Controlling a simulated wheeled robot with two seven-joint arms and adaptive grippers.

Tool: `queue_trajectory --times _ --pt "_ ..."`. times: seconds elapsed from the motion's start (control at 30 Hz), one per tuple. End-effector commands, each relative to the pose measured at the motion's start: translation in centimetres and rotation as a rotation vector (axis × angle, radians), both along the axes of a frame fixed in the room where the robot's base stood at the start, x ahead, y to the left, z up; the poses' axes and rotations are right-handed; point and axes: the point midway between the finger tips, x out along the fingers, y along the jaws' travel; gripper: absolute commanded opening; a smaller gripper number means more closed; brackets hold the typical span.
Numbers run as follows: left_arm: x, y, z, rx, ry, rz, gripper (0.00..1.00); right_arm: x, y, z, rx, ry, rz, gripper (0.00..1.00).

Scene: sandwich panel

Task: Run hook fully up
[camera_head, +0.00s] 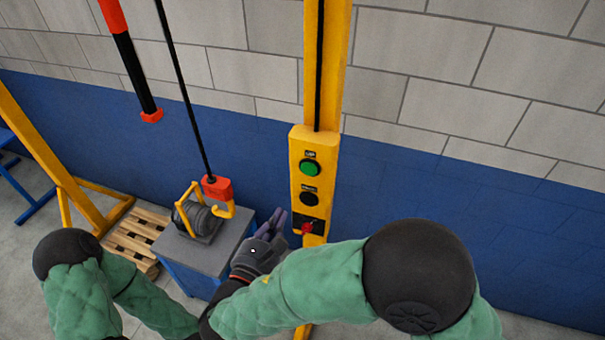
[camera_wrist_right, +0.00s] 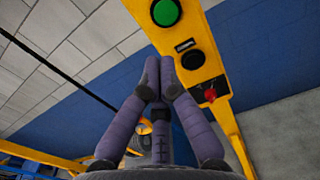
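The yellow hook (camera_head: 232,211) hangs under a red block (camera_head: 217,187) on a black cable, low beside a grey drum with a yellow handle frame (camera_head: 197,216); I cannot tell whether it is engaged. The yellow control panel (camera_head: 297,180) has a green upper button (camera_head: 310,167), a black lower button (camera_head: 309,198) and a red switch (camera_head: 307,228). My right gripper (camera_head: 275,220) is left of the red switch, empty, fingers pointing up. In the right wrist view its fingertips (camera_wrist_right: 159,72) meet, below the green button (camera_wrist_right: 165,12). My left gripper is out of view.
The drum stands on a blue cabinet with a grey top (camera_head: 188,248). A wooden pallet (camera_head: 135,235) and a yellow frame (camera_head: 45,155) are at the left. A red and black hanging tube (camera_head: 130,62) is at upper left. The wall right of the panel is clear.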

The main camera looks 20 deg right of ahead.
Motion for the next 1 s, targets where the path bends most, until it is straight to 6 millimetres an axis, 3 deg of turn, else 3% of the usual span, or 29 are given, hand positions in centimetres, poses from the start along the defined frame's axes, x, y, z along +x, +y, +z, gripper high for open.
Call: queue_trajectory --times 0.37,1.0 --pt "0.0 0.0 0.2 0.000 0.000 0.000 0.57 1.4 -1.1 0.0 0.002 0.002 -0.004 0.00" --pt "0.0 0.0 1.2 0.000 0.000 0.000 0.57 9.7 -6.9 -0.2 0.002 0.003 -0.005 0.00"
